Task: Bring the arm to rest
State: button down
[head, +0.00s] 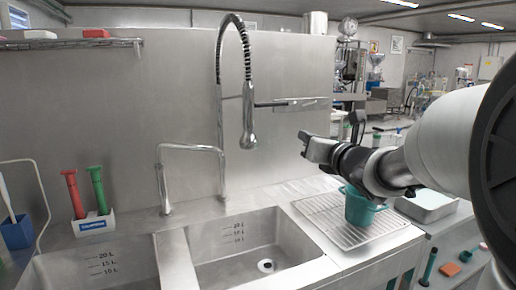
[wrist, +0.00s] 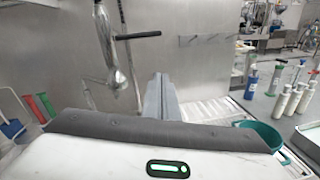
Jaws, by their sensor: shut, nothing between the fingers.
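My gripper (head: 318,149) is in the middle right of the head view, held up in the air above the drying rack and pointing left. In the wrist view my gripper (wrist: 160,98) shows as a grey form with its fingers together. It is shut and nothing is between the fingers. My arm comes in from the right edge of the head view.
A teal pot (head: 360,208) stands on the wire rack (head: 318,210) below my gripper. The sink (head: 255,240) has a hanging sprayer tap (head: 248,130) and a bent faucet (head: 190,148). Red (head: 73,193) and green (head: 98,190) handled tools stand at left.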

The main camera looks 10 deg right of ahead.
jog(key=s+d+f+m+g+h, duration=0.1)
jog(key=s+f+m+g+h, duration=0.15)
jog(key=s+m, duration=0.55)
jog(key=s+d+f+m+g+h, duration=0.1)
jog(key=s+f+m+g+h, duration=0.25)
jog(key=m, duration=0.85)
jog(key=s+a+f+m+g+y, duration=0.1)
jog(key=s+a+f+m+g, duration=0.1)
jog(key=s+f+m, duration=0.4)
jog(key=s+a+f+m+g+y, duration=0.1)
jog(key=s+a+m+g, duration=0.2)
jog(key=s, duration=0.5)
jog(key=s+a+f+m, duration=0.2)
jog(key=s+f+m, duration=0.2)
jog(key=s+m, duration=0.2)
notch_tip(320, 180, up, 18)
jog(key=s+p, duration=0.1)
jog(key=p, duration=1.7)
jog(key=shift+s+m+g+y, duration=0.15)
jog(key=shift+m+g+y, duration=0.15)
jog(key=shift+g, duration=0.1)
jog(key=shift+a+f, duration=0.1)
jog(key=shift+f, duration=0.05)
jog(key=shift+a, duration=0.15)
